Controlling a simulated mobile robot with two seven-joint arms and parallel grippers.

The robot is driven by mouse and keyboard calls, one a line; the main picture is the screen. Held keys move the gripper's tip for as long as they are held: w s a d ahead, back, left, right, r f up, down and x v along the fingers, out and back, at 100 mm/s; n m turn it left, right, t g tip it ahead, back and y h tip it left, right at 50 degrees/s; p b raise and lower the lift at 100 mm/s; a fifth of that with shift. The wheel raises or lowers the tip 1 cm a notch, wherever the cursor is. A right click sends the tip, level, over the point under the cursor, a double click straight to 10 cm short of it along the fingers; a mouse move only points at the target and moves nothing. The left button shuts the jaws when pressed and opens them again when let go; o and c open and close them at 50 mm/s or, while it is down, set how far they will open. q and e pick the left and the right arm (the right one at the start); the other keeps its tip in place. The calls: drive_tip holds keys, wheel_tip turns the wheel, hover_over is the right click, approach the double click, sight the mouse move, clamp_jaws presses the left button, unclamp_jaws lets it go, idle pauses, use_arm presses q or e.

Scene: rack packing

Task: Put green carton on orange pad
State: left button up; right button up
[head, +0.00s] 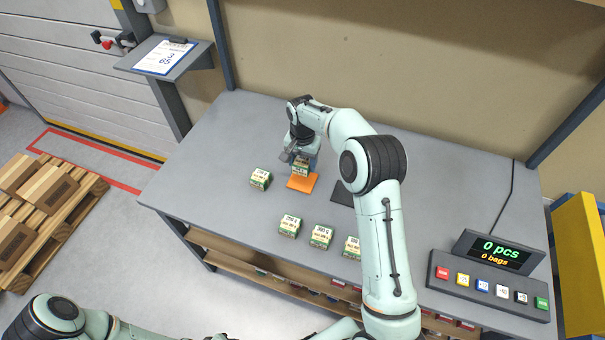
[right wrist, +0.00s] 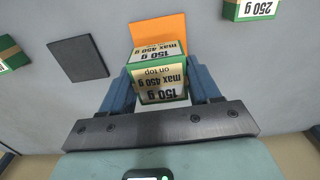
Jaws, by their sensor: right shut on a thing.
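A green and cream carton (right wrist: 160,75) marked 150 g sits between the blue fingers of my right gripper (right wrist: 165,90), which is shut on it. In the head view the same carton (head: 301,169) is at or just above the back edge of the orange pad (head: 301,183). The orange pad (right wrist: 158,29) also shows beyond the carton in the right wrist view. Whether the carton touches the pad cannot be told. My left arm shows at the bottom left of the head view; its gripper is not visible.
Another green carton (head: 261,179), marked 250 g in the wrist view (right wrist: 248,9), stands left of the pad. Several similar cartons (head: 321,236) stand in a front row. A dark pad (head: 342,192) lies right of the orange one. A button panel (head: 490,284) is at the table's right.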

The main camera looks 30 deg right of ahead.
sight(302, 180)
drive_tip(key=shift+f, duration=3)
drive_tip(key=shift+f, duration=0.2)
drive_tip(key=o, duration=1.1)
drive_tip(key=shift+o, duration=0.2)
drive_tip(key=shift+r, duration=0.15)
wheel_tip(302, 180, up, 12)
drive_tip(key=shift+r+p, duration=0.1)
drive_tip(key=shift+p, duration=0.2)
